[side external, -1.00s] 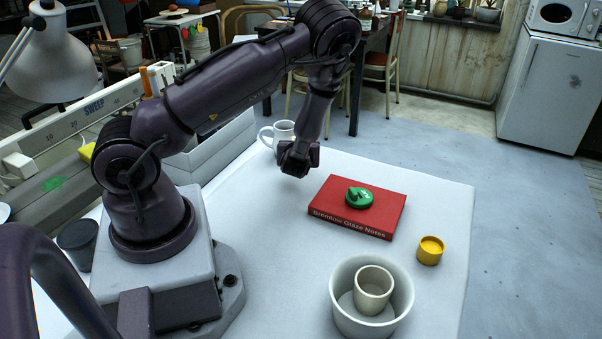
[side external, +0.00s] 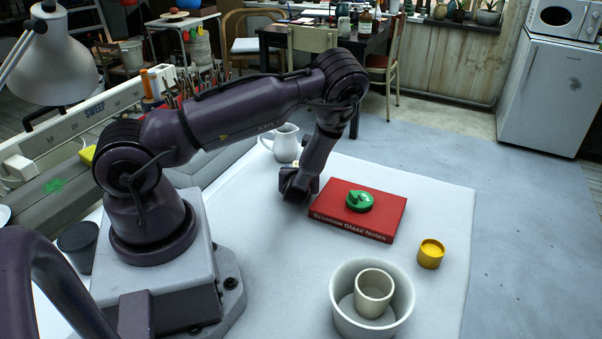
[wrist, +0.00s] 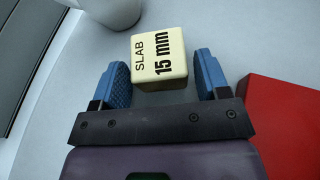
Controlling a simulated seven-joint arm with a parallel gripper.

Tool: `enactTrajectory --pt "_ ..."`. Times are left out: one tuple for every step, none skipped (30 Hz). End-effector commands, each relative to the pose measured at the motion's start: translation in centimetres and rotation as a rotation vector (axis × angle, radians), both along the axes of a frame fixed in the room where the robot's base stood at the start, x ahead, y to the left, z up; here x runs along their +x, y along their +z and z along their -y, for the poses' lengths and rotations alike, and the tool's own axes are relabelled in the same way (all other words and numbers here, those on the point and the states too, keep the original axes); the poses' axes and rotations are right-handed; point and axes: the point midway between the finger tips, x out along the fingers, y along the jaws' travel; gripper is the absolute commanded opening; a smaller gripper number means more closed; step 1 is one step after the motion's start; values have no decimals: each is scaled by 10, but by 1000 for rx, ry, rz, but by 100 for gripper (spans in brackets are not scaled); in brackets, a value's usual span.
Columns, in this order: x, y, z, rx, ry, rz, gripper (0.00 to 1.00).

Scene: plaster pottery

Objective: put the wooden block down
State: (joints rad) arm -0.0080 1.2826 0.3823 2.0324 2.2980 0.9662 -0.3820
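The wooden block (wrist: 160,57) is a cream cube marked "SLAB 15 mm", shown in the wrist view on the pale table surface. My gripper (wrist: 160,75) has its two blue fingers spread, one on either side of the block's near part. A narrow gap shows on the right of the block; on the left the finger looks very close, and I cannot tell if it touches. In the side view my gripper (side external: 296,190) is low over the table, left of the red book, and I cannot clearly make out the block there.
The red book (side external: 375,222) carries a green round object (side external: 359,201). A white jug (side external: 285,143) stands behind my gripper. A yellow cup (side external: 431,254) and a white bowl (side external: 343,318) holding a smaller cup (side external: 374,291) stand at front right. Bare table lies in front of my gripper.

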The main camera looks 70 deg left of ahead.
Motion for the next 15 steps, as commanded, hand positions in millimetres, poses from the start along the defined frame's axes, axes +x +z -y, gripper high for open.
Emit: enactTrajectory --pt "0 0 0 0 0 0 78" --pt "0 0 0 0 0 0 78" --pt "0 0 0 0 0 0 78" --pt "0 0 0 0 0 0 78" --pt "0 0 0 0 0 0 78" --pt "0 0 0 0 0 0 78" --pt "0 0 0 0 -1 0 78" --pt "0 1 0 0 -1 0 78" --pt "0 1 0 0 -1 0 78" --pt "0 2 0 0 -1 2 78" --pt "1 4 0 0 -1 2 78" --pt "0 5 3 0 -2 1 78" --pt "-1 6 7 -1 -2 0 78" --pt "-3 8 10 -1 -2 0 78" --pt "-5 11 16 -1 -3 1 78"
